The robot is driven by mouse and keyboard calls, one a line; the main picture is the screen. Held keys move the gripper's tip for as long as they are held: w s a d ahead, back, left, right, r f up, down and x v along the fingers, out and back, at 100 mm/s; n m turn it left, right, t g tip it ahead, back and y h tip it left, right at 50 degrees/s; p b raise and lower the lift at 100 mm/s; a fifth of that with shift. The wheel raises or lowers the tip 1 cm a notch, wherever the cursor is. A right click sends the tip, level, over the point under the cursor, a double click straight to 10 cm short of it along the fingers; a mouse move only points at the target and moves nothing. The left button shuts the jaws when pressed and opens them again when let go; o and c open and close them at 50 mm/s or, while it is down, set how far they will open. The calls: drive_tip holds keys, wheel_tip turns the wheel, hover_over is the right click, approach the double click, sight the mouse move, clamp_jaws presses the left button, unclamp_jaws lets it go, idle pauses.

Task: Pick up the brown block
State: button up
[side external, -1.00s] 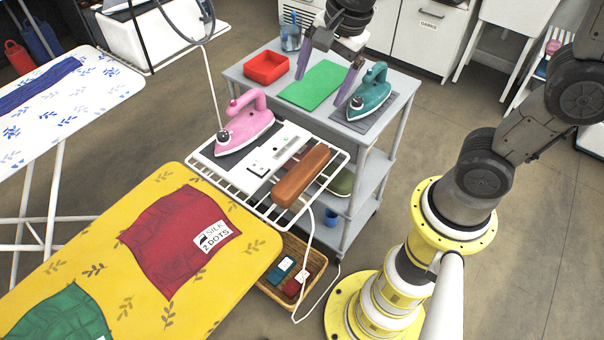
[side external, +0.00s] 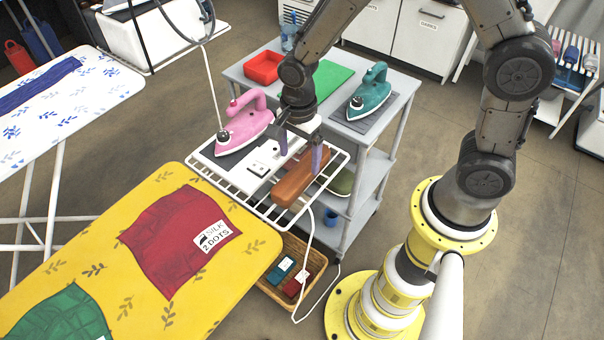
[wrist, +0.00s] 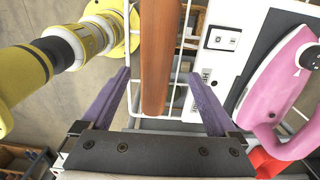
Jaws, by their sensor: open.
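In the wrist view the brown block (wrist: 160,60) runs lengthwise between the two purple fingers. My gripper (side external: 302,157) is open over the rack, its fingers on either side of the block's far part. In the wrist view my gripper (wrist: 164,90) shows a gap between each finger and the block. I cannot tell how far the fingertips are above the rack.
A pink iron (side external: 246,128) and a white switch plate (side external: 264,158) sit close left of the block. A teal iron (side external: 369,90), a green mat (side external: 331,78) and a red tray (side external: 265,67) are on the trolley top. The yellow ironing board (side external: 150,240) is at the front left.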

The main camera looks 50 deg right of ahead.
sight(302, 170)
drive_tip(key=shift+s+d+f, duration=0.1)
drive_tip(key=shift+s+f, duration=0.05)
drive_tip(key=shift+f, duration=1.25)
drive_tip(key=shift+s+d+f, duration=0.1)
drive_tip(key=shift+s+f, duration=0.05)
drive_tip(key=shift+f, duration=1.2)
clamp_jaws()
